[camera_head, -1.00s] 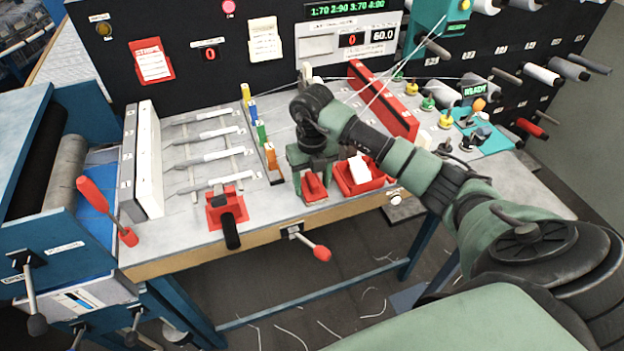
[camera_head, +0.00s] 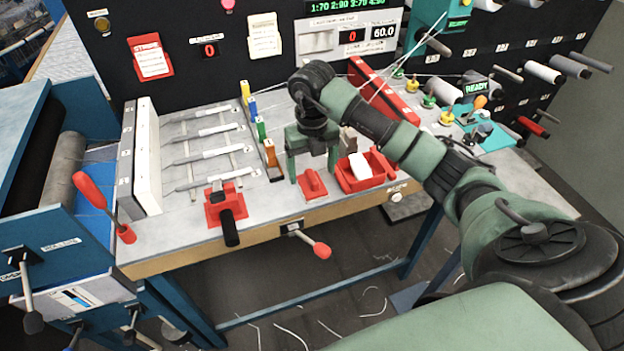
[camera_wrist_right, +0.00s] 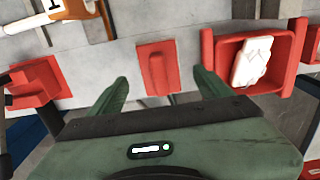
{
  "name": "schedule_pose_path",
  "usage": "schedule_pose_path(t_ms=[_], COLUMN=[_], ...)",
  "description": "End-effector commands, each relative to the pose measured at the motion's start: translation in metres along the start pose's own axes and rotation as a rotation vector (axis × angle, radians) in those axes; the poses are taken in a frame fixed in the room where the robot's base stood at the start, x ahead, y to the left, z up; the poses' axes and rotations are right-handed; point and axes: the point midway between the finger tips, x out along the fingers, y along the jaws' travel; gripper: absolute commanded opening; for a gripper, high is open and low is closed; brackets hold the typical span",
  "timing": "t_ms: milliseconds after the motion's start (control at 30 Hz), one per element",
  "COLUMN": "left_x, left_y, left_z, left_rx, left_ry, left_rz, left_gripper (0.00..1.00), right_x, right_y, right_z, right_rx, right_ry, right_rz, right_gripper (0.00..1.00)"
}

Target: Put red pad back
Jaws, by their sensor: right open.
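The red pad (camera_head: 312,183) lies flat on the bench near its front edge, with a raised red grip on top. In the right wrist view the red pad (camera_wrist_right: 157,68) sits between the fingertips of my right gripper. My right gripper (camera_head: 313,175) points down over the pad with its fingers spread, one on each side; in the wrist view the gripper (camera_wrist_right: 160,85) shows clear gaps to the pad on both sides. Whether the fingertips touch the bench cannot be told. My left gripper is not in view.
A red tray (camera_head: 386,168) holding a white item stands just right of the pad. A red clamp with a black handle (camera_head: 227,210) is to the left. Colored blocks (camera_head: 262,131) stand in a row behind. A red-tipped lever (camera_head: 318,248) juts from the bench front.

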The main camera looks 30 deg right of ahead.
Motion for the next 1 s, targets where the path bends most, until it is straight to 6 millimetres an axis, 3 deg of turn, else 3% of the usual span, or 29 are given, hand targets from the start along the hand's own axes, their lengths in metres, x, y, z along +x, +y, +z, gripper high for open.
schedule_pose_path(t_ms=[167, 400, 1000], left_x=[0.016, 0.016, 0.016], left_y=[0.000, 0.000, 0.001], left_z=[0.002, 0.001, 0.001], left_rx=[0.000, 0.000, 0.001], left_ry=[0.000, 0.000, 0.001], left_rz=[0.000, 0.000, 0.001], left_gripper=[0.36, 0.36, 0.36], right_x=[-0.038, -0.077, -0.084], right_y=[0.000, -0.001, 0.000], right_z=[0.001, 0.001, 0.000], right_rx=[-0.001, 0.000, -0.001], right_ry=[-0.007, -0.003, 0.000], right_rz=[0.000, -0.001, 0.000], right_gripper=[0.79, 0.79, 0.79])
